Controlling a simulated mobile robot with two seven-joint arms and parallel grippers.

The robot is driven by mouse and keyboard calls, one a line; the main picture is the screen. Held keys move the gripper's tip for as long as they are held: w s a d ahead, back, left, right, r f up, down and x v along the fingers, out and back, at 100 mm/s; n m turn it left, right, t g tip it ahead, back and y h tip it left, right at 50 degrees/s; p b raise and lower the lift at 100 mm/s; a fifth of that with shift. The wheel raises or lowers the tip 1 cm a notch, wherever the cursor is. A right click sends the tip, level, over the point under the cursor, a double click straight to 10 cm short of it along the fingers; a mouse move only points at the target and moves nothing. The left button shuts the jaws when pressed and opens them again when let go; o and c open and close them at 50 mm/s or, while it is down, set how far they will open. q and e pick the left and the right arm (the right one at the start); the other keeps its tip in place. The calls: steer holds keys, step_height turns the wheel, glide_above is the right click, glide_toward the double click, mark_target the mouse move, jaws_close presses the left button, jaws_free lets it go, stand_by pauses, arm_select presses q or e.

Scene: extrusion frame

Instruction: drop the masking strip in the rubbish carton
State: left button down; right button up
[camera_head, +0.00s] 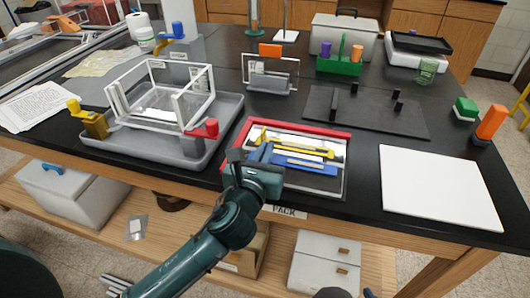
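My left gripper (249,157) is over the left part of a red-and-white-edged tray (297,129). Its fingertips look apart, with no clear sign of anything held between them. The tray holds a yellow tool (300,146) and a blue tool (306,165), and the gripper hides its left front corner. I cannot pick out the masking strip for certain. An open brown carton (247,254) stands on the lower shelf, partly behind my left arm; I cannot tell whether it is the rubbish carton. My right gripper is not in view.
A grey tray (214,151) with a clear-panelled frame (160,95) and clamps stands left. A white board (438,186) lies right, a dark plate (365,110) behind it. A green caddy (340,66) stands at the back. Bare black tabletop separates these things.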

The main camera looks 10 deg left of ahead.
arm_select(q)
steer(key=c, duration=2.1)
jaws_free()
steer(key=shift+f, duration=0.15)
steer(key=o, duration=0.5)
